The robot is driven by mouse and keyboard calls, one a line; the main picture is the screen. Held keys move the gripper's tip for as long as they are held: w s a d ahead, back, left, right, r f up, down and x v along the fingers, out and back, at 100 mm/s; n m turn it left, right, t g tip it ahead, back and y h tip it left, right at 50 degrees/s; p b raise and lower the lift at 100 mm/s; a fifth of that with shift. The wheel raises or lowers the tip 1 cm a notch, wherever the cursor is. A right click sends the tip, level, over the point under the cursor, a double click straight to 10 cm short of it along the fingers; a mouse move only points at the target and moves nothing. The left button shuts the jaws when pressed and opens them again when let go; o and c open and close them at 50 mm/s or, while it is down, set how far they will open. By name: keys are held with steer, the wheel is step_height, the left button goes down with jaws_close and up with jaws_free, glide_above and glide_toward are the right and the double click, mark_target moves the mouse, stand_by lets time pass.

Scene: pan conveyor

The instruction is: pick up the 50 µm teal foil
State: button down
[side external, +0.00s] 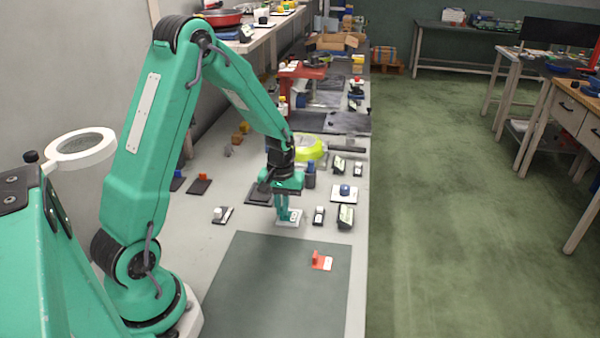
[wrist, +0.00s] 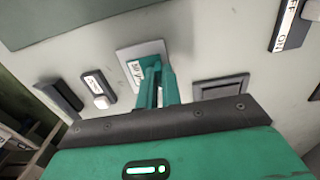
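A small pale plate (wrist: 127,55) lies flat on the bench in the wrist view, with a label that seems to begin with "50". It also shows in the side view (side external: 291,224), just beyond the dark mat. A teal piece (wrist: 151,61) stands up from the plate, much the same colour as my fingers. My gripper (wrist: 156,78) is right over the plate, its two teal fingers pointing down at the teal piece. In the side view my gripper (side external: 288,213) reaches down to the plate. The fingertips merge with the teal piece, so I cannot tell whether they grip it.
A red piece with an upright tab (side external: 321,261) lies on the dark green mat (side external: 270,285). Small switch boxes (side external: 319,215) and (side external: 346,216) stand right of my gripper, and another (side external: 222,215) stands left. A dark framed square (wrist: 221,87) lies near the plate. The mat is mostly clear.

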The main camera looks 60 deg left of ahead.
stand_by(0.4)
steer(key=shift+r, duration=0.75)
steer(key=r, duration=0.1)
steer(key=d+r, duration=0.1)
steer(key=r, duration=0.1)
steer(key=s+d+r, duration=0.2)
steer(key=d+r, duration=0.4)
steer(key=d, duration=0.4)
steer(key=shift+d+r, duration=0.25)
steer(key=shift+s, duration=0.1)
